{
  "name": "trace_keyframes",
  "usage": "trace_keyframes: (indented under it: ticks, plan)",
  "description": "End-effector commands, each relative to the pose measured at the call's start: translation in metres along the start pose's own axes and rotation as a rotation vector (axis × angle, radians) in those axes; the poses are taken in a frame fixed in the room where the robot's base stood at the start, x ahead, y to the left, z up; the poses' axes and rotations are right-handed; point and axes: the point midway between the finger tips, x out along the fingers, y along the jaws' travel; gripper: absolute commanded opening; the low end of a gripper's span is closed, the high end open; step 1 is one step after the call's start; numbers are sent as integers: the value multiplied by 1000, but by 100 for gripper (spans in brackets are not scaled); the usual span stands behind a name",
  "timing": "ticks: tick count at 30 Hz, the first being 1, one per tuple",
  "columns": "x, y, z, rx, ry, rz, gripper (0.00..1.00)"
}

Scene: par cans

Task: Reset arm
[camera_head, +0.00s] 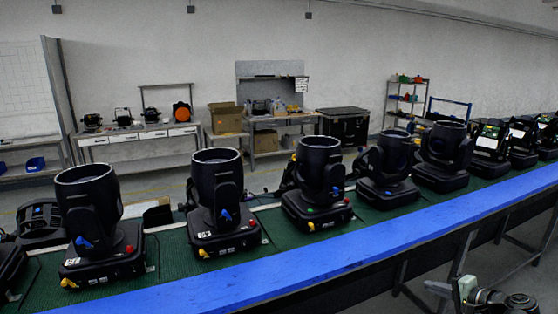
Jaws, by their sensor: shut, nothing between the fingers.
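My gripper (438,288) shows small at the bottom right, at the end of my arm (492,298). It points left, below and in front of the blue edge of the long bench. The fingers look shut with nothing between them. It is apart from the bench and from the par cans. The rest of my arm is cut off by the lower picture edge.
A long bench with a blue front edge (330,252) runs across, bearing a row of black par cans, including one at left (90,215) and one mid-row (318,180). Metal bench legs (462,255) stand near my gripper. Worktables (140,135) line the back wall.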

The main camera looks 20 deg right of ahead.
Motion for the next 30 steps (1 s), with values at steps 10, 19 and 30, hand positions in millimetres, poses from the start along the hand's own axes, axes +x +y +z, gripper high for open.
trace_keyframes:
  ticks: [10,19,30]
  plan:
    - [72,-1,67,-129,-164,148,0]
    - [162,8,194,-407,-426,401,0]
    - [220,34,405,-1058,-757,814,0]
